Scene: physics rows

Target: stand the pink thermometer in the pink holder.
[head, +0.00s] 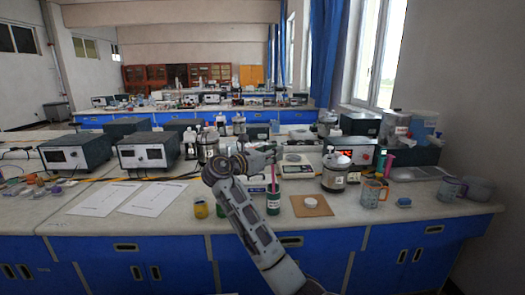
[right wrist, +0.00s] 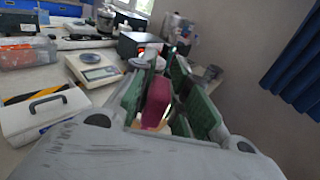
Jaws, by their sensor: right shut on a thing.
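A pink upright piece (head: 388,166), possibly the holder, shows at the right behind a clear mug (head: 373,194). Its lower part is hidden. My left gripper is out of view.
A brown square board (head: 311,206) lies right of the bottle and a yellow jar (head: 200,208) stands left of it. Paper sheets (head: 145,198) lie on open bench at left.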

